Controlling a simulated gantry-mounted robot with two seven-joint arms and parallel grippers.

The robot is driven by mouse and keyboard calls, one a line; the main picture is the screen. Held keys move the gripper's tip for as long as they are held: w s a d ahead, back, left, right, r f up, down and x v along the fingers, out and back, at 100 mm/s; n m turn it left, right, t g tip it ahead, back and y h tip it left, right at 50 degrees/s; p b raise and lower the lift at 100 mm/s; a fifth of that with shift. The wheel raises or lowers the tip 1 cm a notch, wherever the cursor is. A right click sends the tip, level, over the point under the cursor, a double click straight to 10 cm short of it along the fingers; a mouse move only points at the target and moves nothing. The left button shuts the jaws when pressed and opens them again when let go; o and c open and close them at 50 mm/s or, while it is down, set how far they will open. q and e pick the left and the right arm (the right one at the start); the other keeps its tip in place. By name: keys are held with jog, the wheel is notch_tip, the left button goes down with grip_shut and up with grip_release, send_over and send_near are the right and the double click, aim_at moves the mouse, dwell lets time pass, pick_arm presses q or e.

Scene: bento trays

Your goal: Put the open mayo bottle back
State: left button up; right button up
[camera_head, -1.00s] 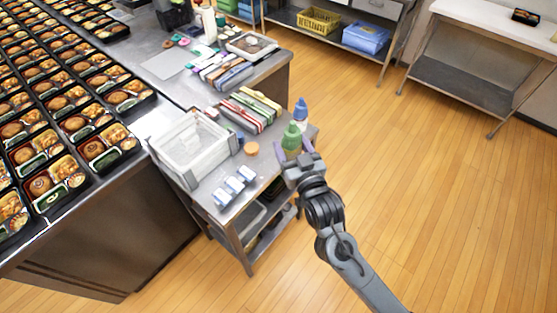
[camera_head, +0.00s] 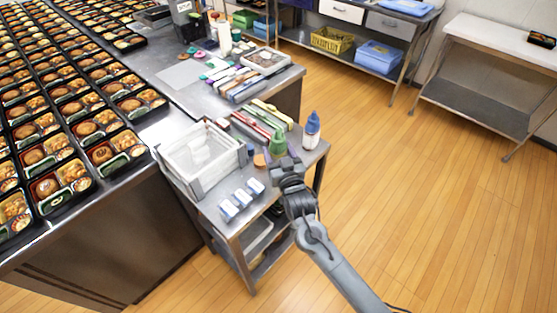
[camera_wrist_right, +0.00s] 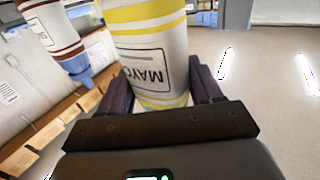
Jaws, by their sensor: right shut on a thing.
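My right gripper (camera_head: 287,165) is shut on the mayo bottle (camera_wrist_right: 150,50), over the small metal table (camera_head: 312,160). In the right wrist view the bottle is white with yellow bands and a MAYO label that reads upside down. My left gripper is in neither view.
A blue-capped bottle (camera_head: 312,130) stands right of the mayo. An orange round piece (camera_head: 260,159) lies just left of it. A clear bin (camera_head: 198,148) and several small blue-white items (camera_head: 243,197) share the table. Bento trays (camera_head: 75,175) fill the left counter.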

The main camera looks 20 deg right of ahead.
aim_at(278, 160)
jog(key=shift+f+b, duration=0.3)
jog(key=shift+f, duration=1.3)
jog(key=shift+f, duration=0.2)
jog(key=o, duration=0.6)
